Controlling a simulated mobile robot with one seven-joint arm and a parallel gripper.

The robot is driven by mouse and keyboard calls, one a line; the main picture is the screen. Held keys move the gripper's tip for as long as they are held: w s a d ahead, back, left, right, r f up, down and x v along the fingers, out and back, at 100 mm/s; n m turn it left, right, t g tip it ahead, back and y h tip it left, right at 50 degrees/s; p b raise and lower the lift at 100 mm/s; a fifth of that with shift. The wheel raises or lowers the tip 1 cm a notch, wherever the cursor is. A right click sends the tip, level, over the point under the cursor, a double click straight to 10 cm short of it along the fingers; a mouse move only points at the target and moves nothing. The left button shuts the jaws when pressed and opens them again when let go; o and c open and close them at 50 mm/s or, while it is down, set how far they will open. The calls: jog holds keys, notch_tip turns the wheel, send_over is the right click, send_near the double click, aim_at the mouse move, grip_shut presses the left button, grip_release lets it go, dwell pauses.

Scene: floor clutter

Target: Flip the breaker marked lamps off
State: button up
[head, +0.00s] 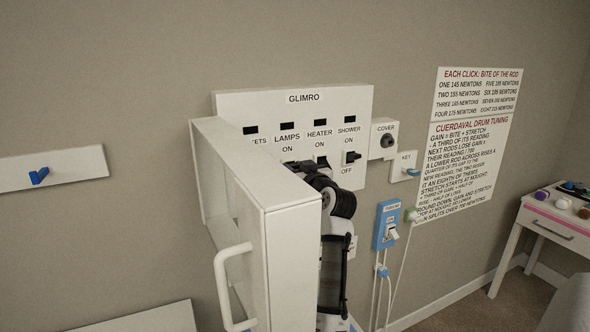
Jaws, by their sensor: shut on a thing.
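The white breaker panel (290,105) marked GLIMRO is on the wall, with columns marked LAMPS, HEATER, SHOWER and a partly covered one ending in "ETS". The LAMPS label (286,139) has ON below it; the lamps lever is hidden by my gripper and the door. The shower breaker (351,157) has a dark lever. My gripper (298,167) is at the panel just below the lamps ON mark, its fingertips mostly hidden, and is shut on what appears to be the lamps breaker. My arm rises from below, right of the open panel door (292,245).
The door's handle (222,280) juts out at left. Right of the panel are a COVER box (383,137), a KEY plate (403,165) and a blue switch box (387,224) with cables. Wall signs (470,150) and a cluttered white table (550,225) are farther right.

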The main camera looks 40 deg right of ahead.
jog(key=shift+f+b, duration=0.2)
jog(key=shift+b, duration=0.25)
notch_tip(320, 180, down, 3)
jog(key=t+h+b, duration=0.1)
jog(key=t+b, duration=0.5)
jog(key=b, duration=1.6)
jog(key=shift+r+t+b, duration=0.15)
jog(key=shift+t+b, duration=0.55)
jog(key=shift+b, duration=0.9)
jog(key=shift+w+r+h+b, duration=0.1)
jog(key=shift+r+h+b, duration=0.1)
jog(key=shift+h+b, duration=0.2)
jog(key=o, duration=1)
